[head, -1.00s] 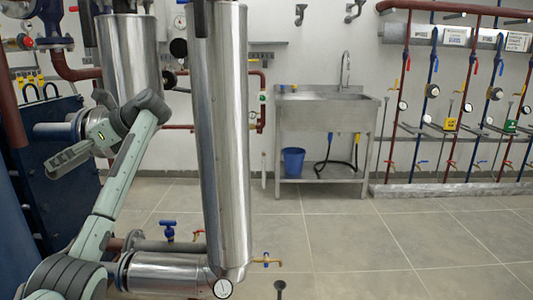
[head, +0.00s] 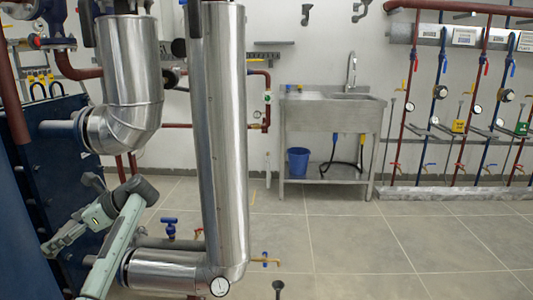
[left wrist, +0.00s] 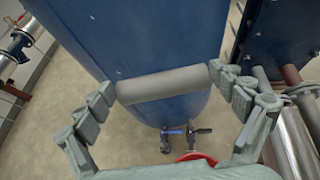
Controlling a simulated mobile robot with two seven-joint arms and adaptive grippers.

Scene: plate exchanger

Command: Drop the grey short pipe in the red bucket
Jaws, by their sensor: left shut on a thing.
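The grey short pipe (left wrist: 163,84) lies crosswise between the fingers of my left gripper in the left wrist view. The fingers press on its two ends, so the gripper is shut on it. In the head view my left gripper (head: 58,243) is at the lower left, beside the dark blue plate stack; I cannot make out the pipe there. A small red curved edge (left wrist: 194,157) shows at the bottom of the left wrist view, mostly hidden by the gripper; it may be the red bucket, but I cannot tell. My right gripper is not in view.
A large blue tank (left wrist: 150,35) stands just beyond the pipe, with small valves at its foot. A tall steel-clad pipe (head: 222,130) rises right of my left arm. A blue bucket (head: 298,161) sits under the sink (head: 332,110). The tiled floor at centre right is clear.

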